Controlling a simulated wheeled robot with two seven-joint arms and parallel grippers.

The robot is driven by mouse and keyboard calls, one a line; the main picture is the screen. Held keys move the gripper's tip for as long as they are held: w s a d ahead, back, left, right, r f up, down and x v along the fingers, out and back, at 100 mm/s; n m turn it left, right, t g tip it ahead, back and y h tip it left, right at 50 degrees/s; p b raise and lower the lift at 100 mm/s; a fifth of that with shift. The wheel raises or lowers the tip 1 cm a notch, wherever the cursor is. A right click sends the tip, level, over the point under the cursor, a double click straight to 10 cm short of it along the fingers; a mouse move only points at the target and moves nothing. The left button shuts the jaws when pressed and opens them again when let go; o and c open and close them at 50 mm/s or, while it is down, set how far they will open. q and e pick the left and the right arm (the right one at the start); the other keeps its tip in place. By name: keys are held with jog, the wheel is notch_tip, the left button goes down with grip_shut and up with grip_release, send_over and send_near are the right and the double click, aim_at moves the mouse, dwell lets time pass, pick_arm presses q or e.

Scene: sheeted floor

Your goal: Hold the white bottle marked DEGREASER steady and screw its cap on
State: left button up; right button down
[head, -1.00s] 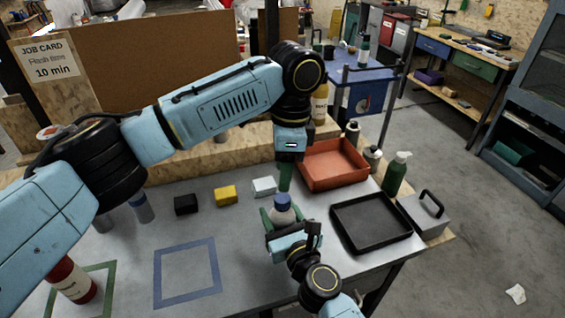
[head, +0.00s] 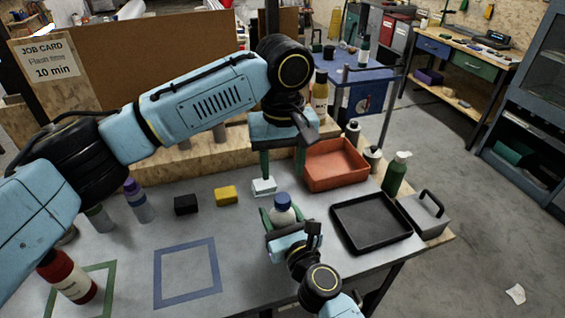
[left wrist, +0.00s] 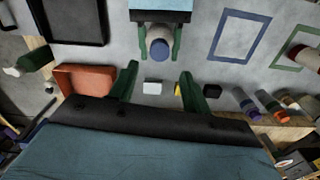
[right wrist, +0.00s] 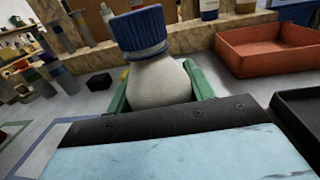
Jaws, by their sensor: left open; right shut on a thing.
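The white bottle (right wrist: 160,84) stands between the green fingers of my right gripper (right wrist: 158,92), which is shut on its body. Its blue cap (right wrist: 139,30) sits on top of the neck; it also shows in the head view (head: 283,199). I cannot tell how far the cap is screwed on, and the bottle's marking does not show. My left gripper (head: 282,165) is open and empty, above the table behind the bottle, with fingers pointing down. The left wrist view shows its spread fingers (left wrist: 158,85) and the capped bottle (left wrist: 159,58) apart from them.
A white block (head: 264,187), a yellow block (head: 226,195) and a black block (head: 186,204) lie behind the bottle. An orange tray (head: 333,184) and a black tray (head: 345,236) are at the right. A blue taped square (head: 187,298) at the left is empty.

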aim_at(282, 197)
pick_arm(q)
jog(key=shift+n, duration=0.7)
jog(key=shift+f, duration=4)
jog(key=shift+c, duration=0.3)
